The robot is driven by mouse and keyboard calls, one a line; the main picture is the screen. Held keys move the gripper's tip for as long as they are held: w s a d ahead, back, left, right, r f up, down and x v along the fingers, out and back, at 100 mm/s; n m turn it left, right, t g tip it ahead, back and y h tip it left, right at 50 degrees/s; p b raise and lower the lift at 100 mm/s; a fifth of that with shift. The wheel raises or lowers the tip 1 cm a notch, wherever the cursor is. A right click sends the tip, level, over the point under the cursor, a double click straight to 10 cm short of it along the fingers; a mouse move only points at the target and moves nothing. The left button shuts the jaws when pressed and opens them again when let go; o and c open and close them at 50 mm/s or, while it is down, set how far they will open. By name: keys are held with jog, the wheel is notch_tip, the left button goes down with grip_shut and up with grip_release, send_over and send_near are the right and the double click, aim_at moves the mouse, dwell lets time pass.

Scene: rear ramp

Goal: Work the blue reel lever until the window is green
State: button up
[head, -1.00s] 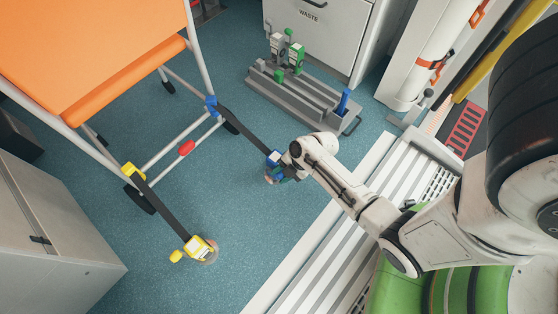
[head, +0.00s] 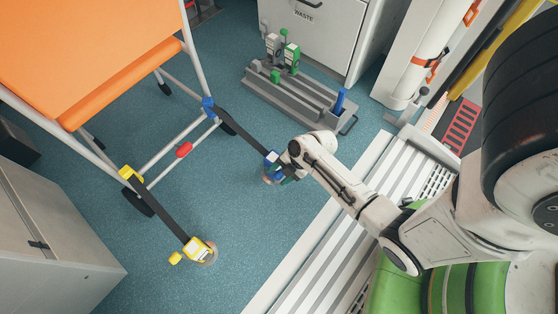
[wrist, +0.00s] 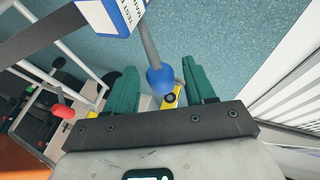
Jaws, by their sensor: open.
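The blue reel (head: 271,157) is at the end of a dark strap (head: 243,129) that runs to a blue hook on the orange chair's frame. My arm partly hides it in the head view. In the wrist view, the blue reel's body (wrist: 122,14) shows a white label at the top. Its grey lever ends in a round blue knob (wrist: 160,79). My gripper (wrist: 158,66) is open, with teal fingers on either side of the knob; I cannot tell whether either touches it. My gripper is also in the head view (head: 284,178). I cannot make out the window or its colour.
The orange chair (head: 90,50) stands at upper left. A second strap runs to a yellow reel (head: 197,248) on the floor. A grey rack (head: 300,98) with grey, green and blue pieces stands by the waste cabinet (head: 315,35). The ribbed ramp (head: 330,255) lies at lower right.

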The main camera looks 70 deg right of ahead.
jog(key=p+v, duration=0.4)
jog(key=v, duration=0.6)
